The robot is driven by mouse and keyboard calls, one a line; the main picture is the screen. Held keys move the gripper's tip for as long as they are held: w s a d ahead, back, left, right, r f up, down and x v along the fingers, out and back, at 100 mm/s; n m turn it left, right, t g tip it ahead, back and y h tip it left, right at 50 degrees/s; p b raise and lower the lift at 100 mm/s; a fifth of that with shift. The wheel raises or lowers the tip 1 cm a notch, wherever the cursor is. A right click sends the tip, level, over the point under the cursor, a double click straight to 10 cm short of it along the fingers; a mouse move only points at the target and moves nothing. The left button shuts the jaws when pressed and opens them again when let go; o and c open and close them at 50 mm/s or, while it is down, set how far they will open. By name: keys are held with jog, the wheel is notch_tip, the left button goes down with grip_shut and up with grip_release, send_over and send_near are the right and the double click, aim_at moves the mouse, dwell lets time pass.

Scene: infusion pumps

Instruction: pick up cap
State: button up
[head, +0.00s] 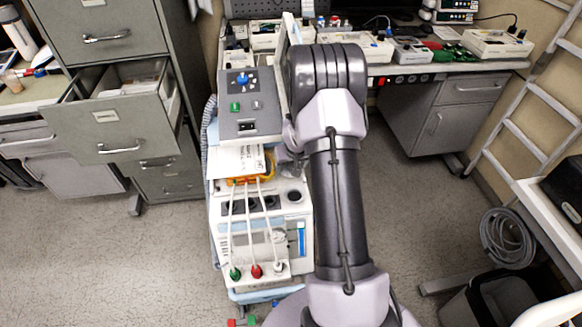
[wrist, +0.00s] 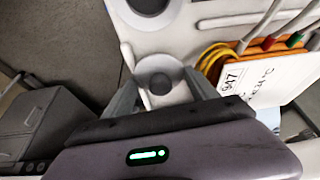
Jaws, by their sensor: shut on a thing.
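The cap, a dark grey round piece (wrist: 160,84), sits between the two fingers of my gripper (wrist: 163,78) in the wrist view. My gripper is shut on it. The cap is over a pale tab at the edge of a white medical device. I cannot tell whether the cap still touches the device. In the head view my gripper (head: 288,161) is small, beside the top right of the white device (head: 225,222) and partly behind my arm. The cap cannot be made out there.
The device carries a white label card (wrist: 247,82), yellow tubing (wrist: 212,57) and white leads with green, red and white plugs. A grey control panel (head: 247,103) stands behind it. An open drawer (head: 115,125) is at left, a bench with pumps behind. Floor is clear at left.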

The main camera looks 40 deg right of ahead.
jog(key=shift+s+a+r, duration=0.1)
jog(key=shift+s+r, duration=0.1)
jog(key=shift+r, duration=0.05)
jog(key=s+a+r+b, duration=0.1)
jog(key=s+a+r, duration=0.2)
jog(key=s, duration=0.3)
jog(key=s+a+r+b, duration=0.1)
jog(key=s+a+r, duration=0.2)
jog(key=s, duration=0.3)
jog(key=shift+r, duration=0.75)
jog(key=w+f, duration=0.1)
jog(key=w+f+b, duration=0.2)
jog(key=w, duration=0.1)
jog(key=shift+d+f, duration=0.25)
jog(key=shift+d, duration=0.1)
jog(key=shift+f+b, duration=0.65)
jog(key=shift+b, duration=0.2)
jog(key=shift+f, duration=1.5)
